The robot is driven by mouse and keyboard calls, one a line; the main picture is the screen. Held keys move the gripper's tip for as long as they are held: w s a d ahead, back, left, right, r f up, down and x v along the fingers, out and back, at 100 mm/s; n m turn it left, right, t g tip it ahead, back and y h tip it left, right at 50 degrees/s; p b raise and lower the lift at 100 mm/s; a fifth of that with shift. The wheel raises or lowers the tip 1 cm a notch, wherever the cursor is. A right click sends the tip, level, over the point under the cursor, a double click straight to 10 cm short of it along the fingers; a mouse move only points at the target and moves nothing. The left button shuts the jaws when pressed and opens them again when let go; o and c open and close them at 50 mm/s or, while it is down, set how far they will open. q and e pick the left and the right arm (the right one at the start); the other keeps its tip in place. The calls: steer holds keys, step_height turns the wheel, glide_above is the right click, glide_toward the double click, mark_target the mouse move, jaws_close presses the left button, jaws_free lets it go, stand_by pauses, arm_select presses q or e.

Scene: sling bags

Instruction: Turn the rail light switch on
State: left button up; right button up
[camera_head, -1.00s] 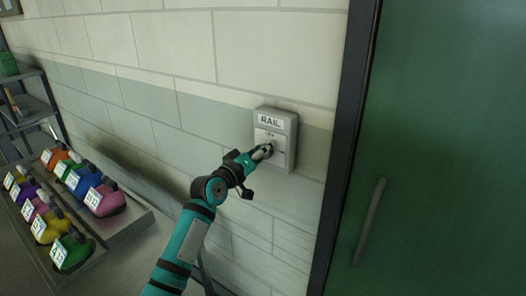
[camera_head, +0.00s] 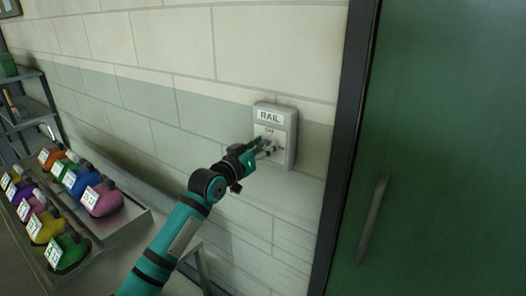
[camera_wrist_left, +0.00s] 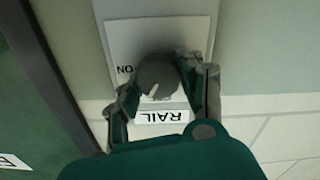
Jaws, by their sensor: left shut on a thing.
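The rail light switch (camera_head: 291,122) is a pale grey box labelled RAIL on the brick wall, left of the dark door frame. My left gripper (camera_head: 264,147) is at the lower part of its face. In the left wrist view the round dark knob (camera_wrist_left: 157,75) with a light pointer mark sits between the fingers of my left gripper (camera_wrist_left: 165,95), which is shut on it. The switch plate (camera_wrist_left: 117,38) shows the RAIL label upside down and a partly covered ON marking. The fingers partly hide the knob in the head view. My right gripper is not in view.
A green door (camera_head: 450,130) with a long handle (camera_head: 373,220) stands at the right. A sloped tray (camera_head: 128,222) with several colourful labelled bags is at the lower left, by a dark shelf (camera_head: 36,108). The wall around the switch is clear.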

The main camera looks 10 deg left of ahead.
arm_select(q)
steer(key=m, duration=0.6)
steer(key=shift+d, duration=0.1)
steer(key=m, duration=0.5)
steer(key=shift+d+f+m+p, duration=0.1)
steer(key=shift+m+p, duration=0.25)
steer(key=shift+m, duration=0.05)
steer(key=o, duration=1.2)
steer(key=shift+s, duration=0.1)
steer(key=shift+c, duration=0.2)
steer(key=v, duration=1.2)
